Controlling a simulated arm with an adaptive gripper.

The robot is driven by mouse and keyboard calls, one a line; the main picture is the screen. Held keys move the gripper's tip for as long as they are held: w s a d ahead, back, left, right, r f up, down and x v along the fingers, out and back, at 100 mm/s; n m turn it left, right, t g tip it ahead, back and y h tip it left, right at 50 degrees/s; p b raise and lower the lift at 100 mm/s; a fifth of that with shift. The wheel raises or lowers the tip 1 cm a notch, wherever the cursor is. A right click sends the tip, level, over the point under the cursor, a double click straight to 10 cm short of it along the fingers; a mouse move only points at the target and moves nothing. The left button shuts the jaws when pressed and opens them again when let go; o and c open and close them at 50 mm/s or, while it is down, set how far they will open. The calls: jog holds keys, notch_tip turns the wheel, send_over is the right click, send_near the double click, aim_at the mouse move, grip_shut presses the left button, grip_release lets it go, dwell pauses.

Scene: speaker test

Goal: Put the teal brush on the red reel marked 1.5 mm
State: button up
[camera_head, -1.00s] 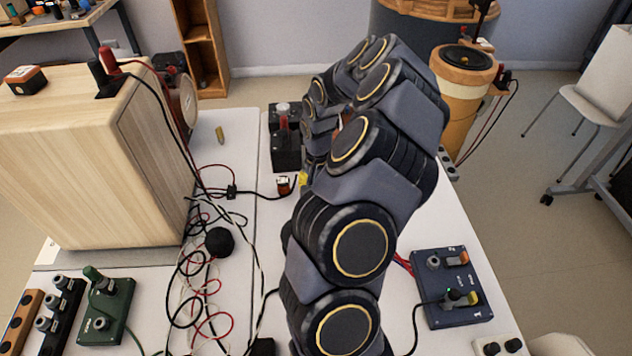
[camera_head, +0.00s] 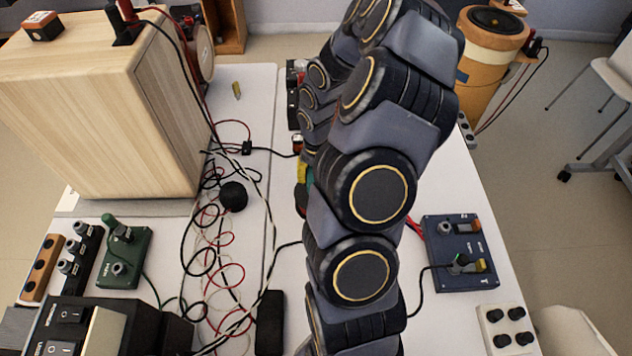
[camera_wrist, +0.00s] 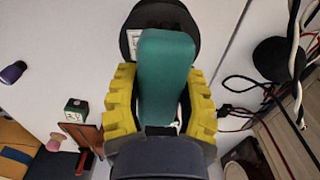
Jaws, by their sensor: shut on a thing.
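The teal brush (camera_wrist: 166,75) stands between the yellow fingers of my gripper (camera_wrist: 160,106) in the wrist view, which are shut on it. In the head view only a sliver of teal (camera_head: 310,178) and a yellow finger (camera_head: 302,171) show left of my arm. A dark round thing (camera_wrist: 133,22) with a small pale label lies behind the brush's upper end in the wrist view. A dark and red thing (camera_head: 300,198) shows just below the yellow finger in the head view. I cannot tell whether either is the red reel, and no 1.5 mm marking is readable. My arm hides much of this area.
A wooden speaker box (camera_head: 110,110) stands at the left. Tangled cables and a black ball (camera_head: 233,195) lie left of my arm. A green switch box (camera_head: 124,258) is front left, a blue one (camera_head: 460,252) right.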

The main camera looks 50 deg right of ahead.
jog(key=shift+f, duration=1.5)
jog(key=shift+f, duration=0.15)
jog(key=o, duration=1)
jog(key=shift+o, duration=0.2)
